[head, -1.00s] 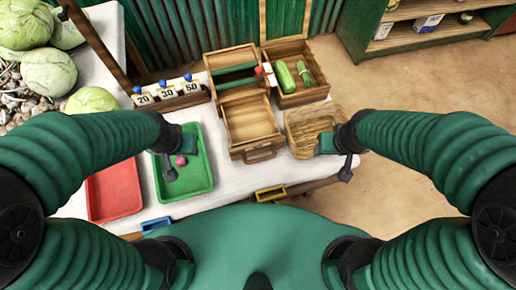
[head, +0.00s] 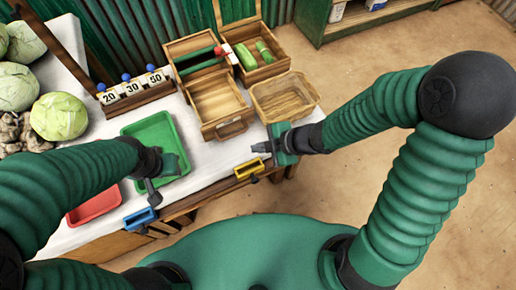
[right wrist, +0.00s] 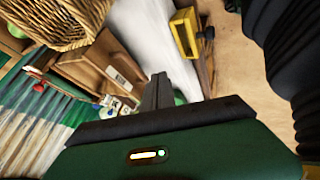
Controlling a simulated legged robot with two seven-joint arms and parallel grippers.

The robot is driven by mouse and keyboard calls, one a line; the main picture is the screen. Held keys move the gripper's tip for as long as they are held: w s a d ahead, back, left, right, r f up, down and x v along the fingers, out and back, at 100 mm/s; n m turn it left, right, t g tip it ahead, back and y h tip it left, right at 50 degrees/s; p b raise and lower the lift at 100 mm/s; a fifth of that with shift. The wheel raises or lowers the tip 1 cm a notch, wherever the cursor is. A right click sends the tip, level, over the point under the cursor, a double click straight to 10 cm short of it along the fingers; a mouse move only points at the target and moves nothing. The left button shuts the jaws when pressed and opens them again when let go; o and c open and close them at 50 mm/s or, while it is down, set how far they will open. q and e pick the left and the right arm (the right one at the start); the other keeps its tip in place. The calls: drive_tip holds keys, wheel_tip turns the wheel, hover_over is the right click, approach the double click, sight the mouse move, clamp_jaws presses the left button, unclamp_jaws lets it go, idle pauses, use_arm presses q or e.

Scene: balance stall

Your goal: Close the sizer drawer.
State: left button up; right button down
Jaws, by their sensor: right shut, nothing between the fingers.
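The sizer is a wooden box (head: 190,46) with green bars at the back of the table. Its drawer (head: 218,98) is pulled out toward me, empty, with a handle on its front. The drawer front seems to show in the right wrist view (right wrist: 112,74), beyond the fingers. My right gripper (head: 262,148) is shut and empty, to the right of and nearer than the drawer handle, apart from it. Its closed fingers also show in the right wrist view (right wrist: 158,90). My left gripper (head: 152,192) hangs by the green tray's near side; its jaws are unclear.
A woven basket (head: 285,97) stands right of the drawer, just behind my right gripper. A wooden crate (head: 262,73) holds green vegetables. A green tray (head: 155,130), a red tray (head: 95,207), a numbered rack (head: 138,95), and yellow (head: 249,169) and blue (head: 139,217) edge holders are around.

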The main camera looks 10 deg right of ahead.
drive_tip(key=w+a+f+b, duration=0.2)
drive_tip(key=w+a+f, duration=0.3)
drive_tip(key=shift+b, duration=0.3)
drive_tip(key=shift+w+r, duration=0.1)
drive_tip(key=shift+w, duration=0.4)
drive_tip(key=shift+a, duration=0.15)
